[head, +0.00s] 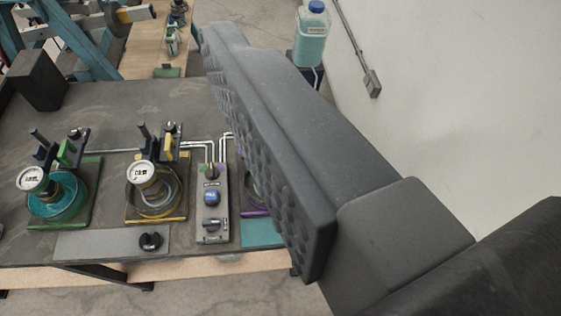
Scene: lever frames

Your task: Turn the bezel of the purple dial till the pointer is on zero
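My gripper (222,42) fills the middle of the head view as a large dark grey finger with a studded pad on its left side. A second finger cannot be made out, so its opening does not show. The purple station (256,212) shows only as a thin strip of purple and part of a round ring at the finger's left edge. Its dial, bezel and pointer are hidden behind the finger. I cannot tell whether the finger touches anything there.
On the dark bench (110,100) stand a green station (92,165) and a yellow station (184,170), each with a white-faced dial. A grey control box (212,180) with a blue knob stands left of the purple station. A bottle (311,38) stands beyond, near the wall.

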